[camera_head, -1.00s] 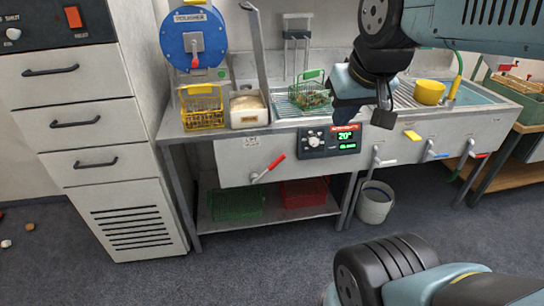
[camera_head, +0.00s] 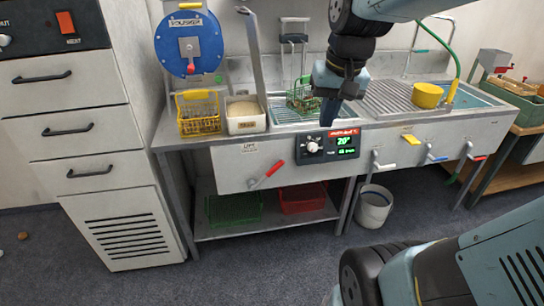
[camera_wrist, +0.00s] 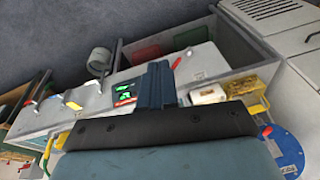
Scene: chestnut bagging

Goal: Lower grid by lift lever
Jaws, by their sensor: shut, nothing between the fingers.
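The lift lever with its red handle (camera_head: 274,168) is on the grey front panel, below a small label, its handle tilted up to the right. It also shows in the wrist view (camera_wrist: 178,62), just right of my fingers. The wire grid (camera_head: 283,113) lies in the left basin of the counter, with a green wire basket (camera_head: 301,98) on it; my arm partly covers this area. My gripper (camera_head: 327,122) is shut and empty, pointing down in front of the basin's right part, above the control box. It is up and to the right of the lever, apart from it.
The control box (camera_head: 313,147) with a knob and green display is right of the lever. A yellow basket (camera_head: 199,114) and a white container (camera_head: 246,126) stand on the counter's left. Other levers (camera_head: 383,163) line the panel at right. A bucket (camera_head: 374,208) stands on the floor.

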